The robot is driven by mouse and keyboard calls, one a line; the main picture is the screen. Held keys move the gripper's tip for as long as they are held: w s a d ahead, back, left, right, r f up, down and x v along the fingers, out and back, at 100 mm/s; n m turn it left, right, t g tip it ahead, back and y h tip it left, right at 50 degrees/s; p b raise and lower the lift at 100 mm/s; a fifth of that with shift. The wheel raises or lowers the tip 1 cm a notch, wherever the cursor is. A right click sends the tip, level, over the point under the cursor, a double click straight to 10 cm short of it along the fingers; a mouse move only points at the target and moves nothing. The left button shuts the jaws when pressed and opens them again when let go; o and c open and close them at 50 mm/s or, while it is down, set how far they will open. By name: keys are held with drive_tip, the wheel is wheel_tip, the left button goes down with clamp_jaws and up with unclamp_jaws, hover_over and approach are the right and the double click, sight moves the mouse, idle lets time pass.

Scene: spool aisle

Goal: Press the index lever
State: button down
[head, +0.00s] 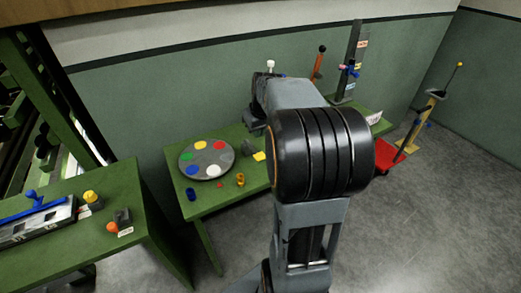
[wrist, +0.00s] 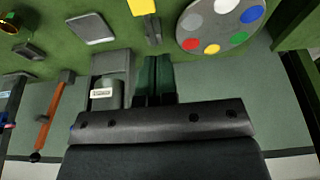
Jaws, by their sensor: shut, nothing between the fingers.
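A round grey disc with coloured spots (head: 207,158) lies on the green table; it also shows at the top right of the wrist view (wrist: 218,22). Just beside it is a yellow pad (head: 259,156), seen in the wrist view (wrist: 142,6) with a dark grey bar (wrist: 153,30) by it. I cannot tell for sure whether this is the index lever. An orange lever with a black knob (head: 318,65) stands at the back, and at left in the wrist view (wrist: 48,120). My gripper (wrist: 155,60) is shut and empty, its fingertips pointing towards the bar; my arm hides it in the head view.
A grey block with a white label (wrist: 104,82) stands close beside my fingers. A blue cylinder (head: 191,194) and a brass-coloured ring (head: 240,180) sit at the table's front. Another green table (head: 135,200) is at left. A red tray (head: 385,156) is at right, with open floor before it.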

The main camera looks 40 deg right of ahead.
drive_tip(key=d, duration=0.3)
drive_tip(key=shift+w+d+f, duration=0.1)
drive_tip(key=shift+w+f, duration=0.05)
drive_tip(key=shift+w, duration=0.15)
drive_tip(key=shift+f, duration=0.1)
drive_tip(key=p, duration=0.2)
approach(259, 156)
drive_tip(key=x, duration=0.5)
drive_tip(key=shift+w+d+f, duration=0.1)
drive_tip(key=shift+w, duration=0.2)
drive_tip(key=shift+f, duration=0.75)
